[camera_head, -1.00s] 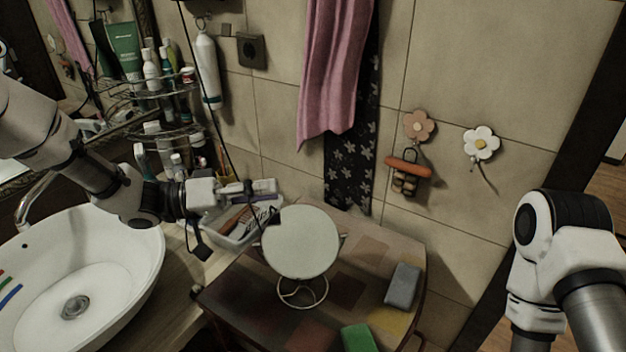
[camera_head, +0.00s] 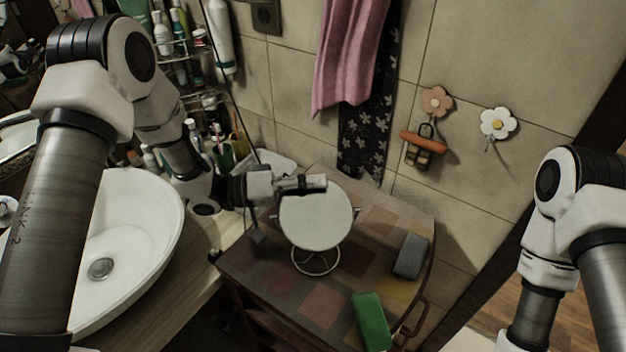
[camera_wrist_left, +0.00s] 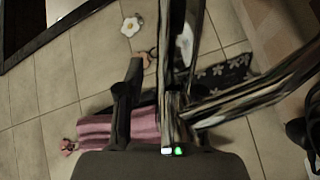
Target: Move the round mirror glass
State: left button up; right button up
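The round mirror glass (camera_head: 316,219) is a pale disc in a wire stand on the patchwork-topped cabinet (camera_head: 262,252). Its face is turned up toward the head camera. My left gripper (camera_head: 315,184) is at the mirror's upper left edge and overlaps the rim in this view; I cannot tell whether it touches. In the left wrist view the dark fingers (camera_wrist_left: 158,95) stand apart, with shiny striped metal parts between and beside them. I cannot identify those parts for sure. My right gripper is out of view; only its arm shows at the right.
A grey sponge (camera_head: 411,257) and a green sponge (camera_head: 371,321) lie on the cabinet's right side. A white basin (camera_head: 150,215) is at the left. A wire rack with bottles (camera_head: 190,50) stands behind my left arm. Towels (camera_head: 349,60) and flower hooks (camera_head: 437,101) hang on the wall.

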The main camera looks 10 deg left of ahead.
pick_arm(q)
jog(key=shift+a, duration=0.1)
jog(key=shift+w+a+f, duration=0.1)
jog(key=shift+w, duration=0.05)
grip_shut()
